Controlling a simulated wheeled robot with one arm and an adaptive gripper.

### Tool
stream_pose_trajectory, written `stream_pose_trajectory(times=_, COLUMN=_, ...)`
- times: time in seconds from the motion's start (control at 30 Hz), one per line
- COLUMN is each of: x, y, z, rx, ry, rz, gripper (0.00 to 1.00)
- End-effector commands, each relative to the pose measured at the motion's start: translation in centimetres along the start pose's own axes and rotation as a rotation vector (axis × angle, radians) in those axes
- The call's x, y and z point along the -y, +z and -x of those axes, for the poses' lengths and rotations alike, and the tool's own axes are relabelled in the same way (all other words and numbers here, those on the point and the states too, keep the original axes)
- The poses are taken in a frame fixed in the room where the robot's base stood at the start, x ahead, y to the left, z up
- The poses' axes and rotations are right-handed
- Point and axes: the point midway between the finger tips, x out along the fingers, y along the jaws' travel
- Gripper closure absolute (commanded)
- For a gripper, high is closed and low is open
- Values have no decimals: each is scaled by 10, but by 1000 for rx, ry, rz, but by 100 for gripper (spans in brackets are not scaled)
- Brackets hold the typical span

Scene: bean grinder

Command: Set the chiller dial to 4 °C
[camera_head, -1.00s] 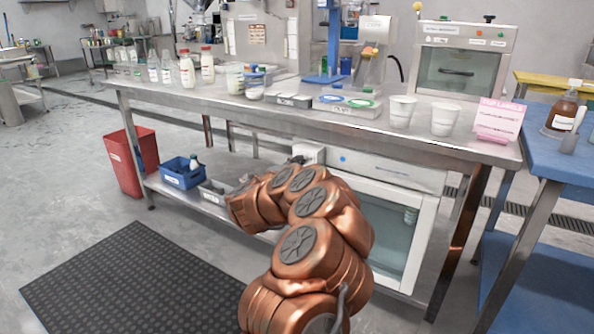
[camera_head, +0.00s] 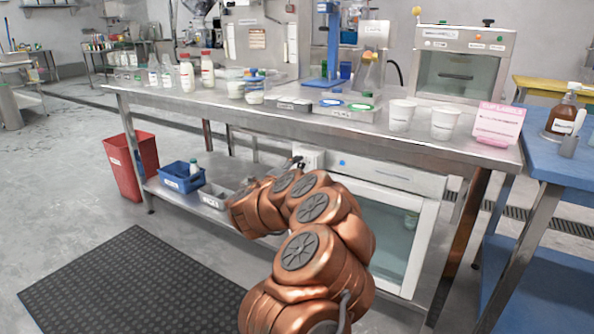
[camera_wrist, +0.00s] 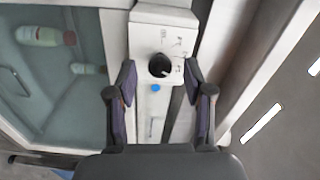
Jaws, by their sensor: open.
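The chiller (camera_head: 388,170) is a white unit with a glass door under the steel table. In the wrist view, its dial (camera_wrist: 159,66) is a round black knob on the white control panel (camera_wrist: 146,36), with small markings beside it that are too small to read. A blue dot (camera_wrist: 155,88) sits just below the dial. My gripper (camera_wrist: 158,76) is open, with one dark finger on each side of the dial. I see a gap between each finger and the knob, and nothing is held. In the head view my copper arm hides part of the chiller and the dial.
Bottles stand behind the chiller's glass (camera_wrist: 40,90). The steel table (camera_head: 300,112) above holds cups, bottles and containers. A table leg (camera_head: 462,240) stands right of the chiller. A blue bin (camera_head: 182,176) sits on the lower shelf at left. The floor in front is open.

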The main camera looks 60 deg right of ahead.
Motion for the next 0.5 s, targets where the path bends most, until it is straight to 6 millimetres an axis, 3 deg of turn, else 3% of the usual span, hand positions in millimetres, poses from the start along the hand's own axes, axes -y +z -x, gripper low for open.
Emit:
stream_pose_trajectory(times=0.27, x=0, y=1, z=8, rx=1, ry=1, rz=0, gripper=49)
stream_pose_trajectory(times=0.5, x=-1, y=1, z=40, rx=3, ry=1, rz=1, gripper=49)
